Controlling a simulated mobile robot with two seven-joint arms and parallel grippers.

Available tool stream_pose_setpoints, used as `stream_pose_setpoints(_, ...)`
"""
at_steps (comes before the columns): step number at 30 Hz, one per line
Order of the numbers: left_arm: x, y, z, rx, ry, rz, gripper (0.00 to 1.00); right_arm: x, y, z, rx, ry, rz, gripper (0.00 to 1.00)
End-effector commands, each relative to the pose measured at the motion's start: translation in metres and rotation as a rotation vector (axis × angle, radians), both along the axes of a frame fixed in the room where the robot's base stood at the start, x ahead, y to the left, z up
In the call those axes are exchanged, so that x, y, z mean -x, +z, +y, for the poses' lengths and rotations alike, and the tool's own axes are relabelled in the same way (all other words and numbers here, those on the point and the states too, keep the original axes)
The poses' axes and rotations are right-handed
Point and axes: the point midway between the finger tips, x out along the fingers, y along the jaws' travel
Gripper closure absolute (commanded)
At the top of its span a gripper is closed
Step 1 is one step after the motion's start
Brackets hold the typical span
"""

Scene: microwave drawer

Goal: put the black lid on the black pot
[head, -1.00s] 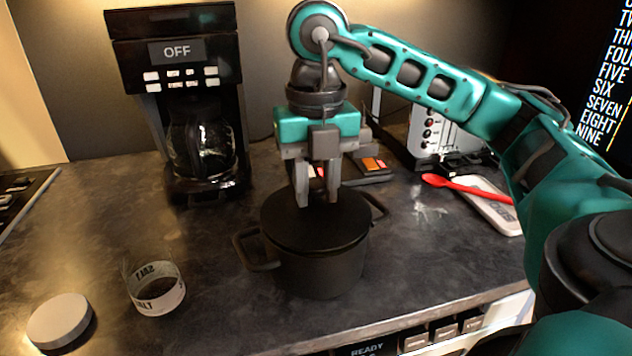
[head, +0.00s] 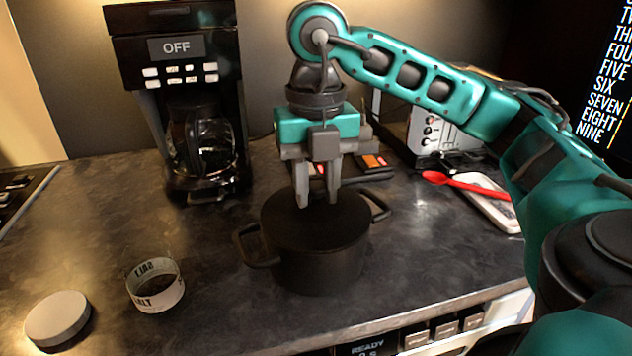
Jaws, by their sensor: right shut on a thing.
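The black pot (head: 320,268) stands on the dark counter in the middle of the head view, with a loop handle on each side. The black lid (head: 312,225) lies over the pot's mouth and looks roughly level. I cannot tell if it is fully seated. My right gripper (head: 317,203) points down from above, shut on the lid near its middle. The lid's knob is hidden between the fingers. My left gripper is not in view.
A coffee maker (head: 180,50) stands at the back left. A glass salt jar (head: 155,286) and a round white cap (head: 58,318) are at the front left. A red spoon (head: 465,185) on a white rest and a toaster (head: 432,130) are at the right.

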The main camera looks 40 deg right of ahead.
Motion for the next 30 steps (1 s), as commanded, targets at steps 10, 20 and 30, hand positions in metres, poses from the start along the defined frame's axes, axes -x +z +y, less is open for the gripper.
stream_pose_setpoints(10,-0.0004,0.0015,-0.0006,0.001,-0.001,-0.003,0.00,-0.0001,0.0004,0.0000,0.000,0.000,-0.001,1.00)
stream_pose_setpoints(20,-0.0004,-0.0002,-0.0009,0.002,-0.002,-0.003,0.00,-0.0003,-0.0021,0.0001,0.000,0.000,-0.002,1.00)
stream_pose_setpoints(30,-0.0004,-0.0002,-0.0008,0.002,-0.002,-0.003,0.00,-0.0002,-0.0021,0.0000,0.000,0.000,-0.001,0.59)
